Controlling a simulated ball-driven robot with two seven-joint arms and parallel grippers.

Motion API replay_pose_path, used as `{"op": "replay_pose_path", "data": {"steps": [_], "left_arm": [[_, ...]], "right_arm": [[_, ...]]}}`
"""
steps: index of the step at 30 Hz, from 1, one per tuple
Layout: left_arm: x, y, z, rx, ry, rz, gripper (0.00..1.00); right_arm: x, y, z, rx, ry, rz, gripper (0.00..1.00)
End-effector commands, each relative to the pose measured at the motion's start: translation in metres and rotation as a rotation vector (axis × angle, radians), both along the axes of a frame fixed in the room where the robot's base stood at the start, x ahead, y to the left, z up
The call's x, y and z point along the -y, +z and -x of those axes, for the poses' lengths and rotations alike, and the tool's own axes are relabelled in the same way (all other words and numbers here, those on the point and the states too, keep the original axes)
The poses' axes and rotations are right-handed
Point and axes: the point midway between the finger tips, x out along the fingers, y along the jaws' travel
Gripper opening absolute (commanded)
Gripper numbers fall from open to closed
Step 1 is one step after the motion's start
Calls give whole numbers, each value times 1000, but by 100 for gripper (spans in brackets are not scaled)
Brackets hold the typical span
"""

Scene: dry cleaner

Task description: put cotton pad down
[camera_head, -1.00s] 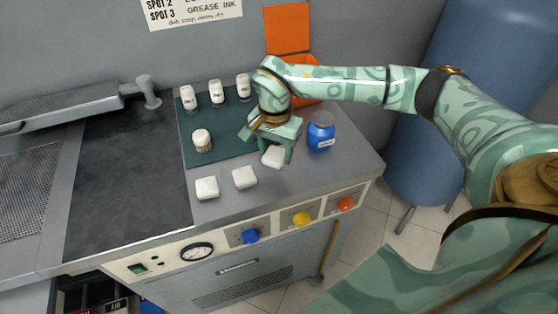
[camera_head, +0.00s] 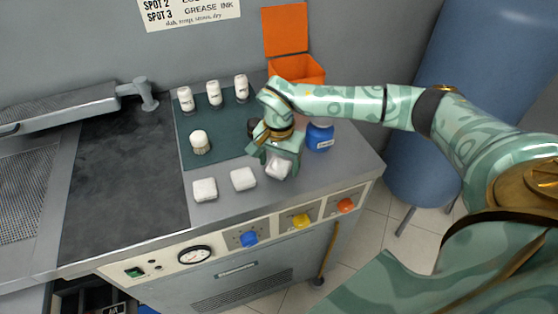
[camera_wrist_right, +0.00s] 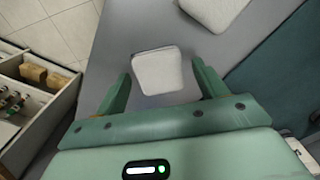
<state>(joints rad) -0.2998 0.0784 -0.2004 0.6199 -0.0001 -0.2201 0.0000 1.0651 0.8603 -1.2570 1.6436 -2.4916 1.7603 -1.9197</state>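A white square cotton pad (camera_head: 278,169) is at the right end of a row with two other cotton pads, one at the left (camera_head: 204,190) and one in the middle (camera_head: 243,179). My right gripper (camera_head: 276,166) is low over the grey counter, around the right pad. In the right wrist view this pad (camera_wrist_right: 158,71) lies between the open fingers (camera_wrist_right: 162,75), with a gap on each side. Whether it rests fully flat on the counter is hard to tell. Another pad (camera_wrist_right: 214,8) shows at the top edge there. My left gripper is out of view.
A blue jar (camera_head: 320,136) stands close right of my right gripper. An orange open box (camera_head: 298,70) is behind. The dark board (camera_head: 120,175) at left is clear.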

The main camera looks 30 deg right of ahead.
Motion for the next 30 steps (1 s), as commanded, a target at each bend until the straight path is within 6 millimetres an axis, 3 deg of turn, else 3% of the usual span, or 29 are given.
{"op": "replay_pose_path", "data": {"steps": [5, 8, 21, 30], "left_arm": [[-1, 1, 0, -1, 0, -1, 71], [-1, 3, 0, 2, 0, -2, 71], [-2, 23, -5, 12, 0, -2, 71], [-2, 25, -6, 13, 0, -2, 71]], "right_arm": [[0, 2, 0, 0, 0, 0, 71], [0, 13, -1, 4, 1, 0, 71], [0, 108, -1, 4, -1, 1, 71], [0, 124, 0, -1, 0, 0, 71]]}}
